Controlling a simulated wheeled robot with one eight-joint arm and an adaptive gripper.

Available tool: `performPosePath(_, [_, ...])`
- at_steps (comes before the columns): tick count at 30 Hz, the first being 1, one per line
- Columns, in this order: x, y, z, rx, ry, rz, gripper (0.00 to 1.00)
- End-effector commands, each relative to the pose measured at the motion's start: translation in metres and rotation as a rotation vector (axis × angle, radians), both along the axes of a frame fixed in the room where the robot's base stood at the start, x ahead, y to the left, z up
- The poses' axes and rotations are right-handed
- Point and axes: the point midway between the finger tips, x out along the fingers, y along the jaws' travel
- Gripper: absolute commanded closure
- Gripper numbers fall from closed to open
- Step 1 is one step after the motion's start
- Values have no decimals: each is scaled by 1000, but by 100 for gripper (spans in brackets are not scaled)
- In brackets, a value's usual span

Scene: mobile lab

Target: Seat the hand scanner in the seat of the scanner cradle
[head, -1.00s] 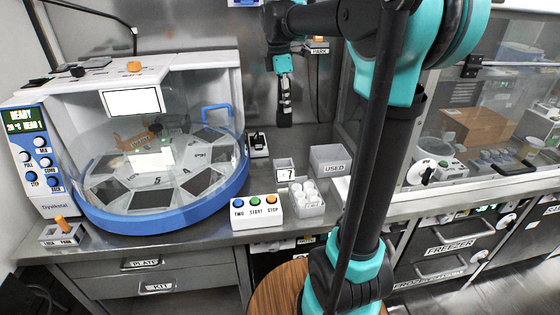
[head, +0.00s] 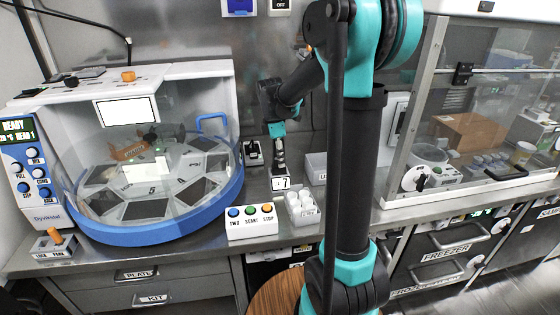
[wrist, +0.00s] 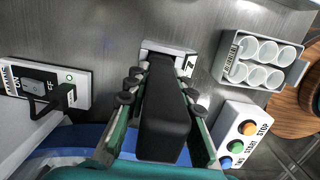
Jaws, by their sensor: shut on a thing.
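The hand scanner, a black tapered block, fills the middle of the wrist view (wrist: 165,125). My gripper (wrist: 162,84) is shut on it, with finger pads on both sides. In the head view my gripper (head: 278,140) points down over the back of the bench. The scanner cradle, a small pale box with a "7" label (head: 280,184), is directly below it. In the wrist view the scanner's far end overlaps the white cradle (wrist: 153,46). The cradle's seat is hidden behind the scanner, and I cannot tell whether the scanner's end is inside it or just above.
A vial rack (head: 302,206) and a grey USED bin (head: 316,167) stand right of the cradle. A three-button box (head: 251,222) is in front. A switch box (head: 252,155) is close on the left, beside the large round carousel machine (head: 150,190). The metal wall is close behind.

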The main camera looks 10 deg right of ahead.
Motion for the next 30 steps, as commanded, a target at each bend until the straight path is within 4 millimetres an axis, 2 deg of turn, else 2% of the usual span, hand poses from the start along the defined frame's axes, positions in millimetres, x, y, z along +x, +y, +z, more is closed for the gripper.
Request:
performPosePath(3, [0,0,-10,0,0,0,100])
performPosePath(14, [0,0,-14,0,0,0,100])
performPosePath(15, [0,0,-14,0,0,0,75])
performPosePath(20, [0,0,-14,0,0,0,56])
performPosePath(30, [0,0,-11,0,0,0,56])
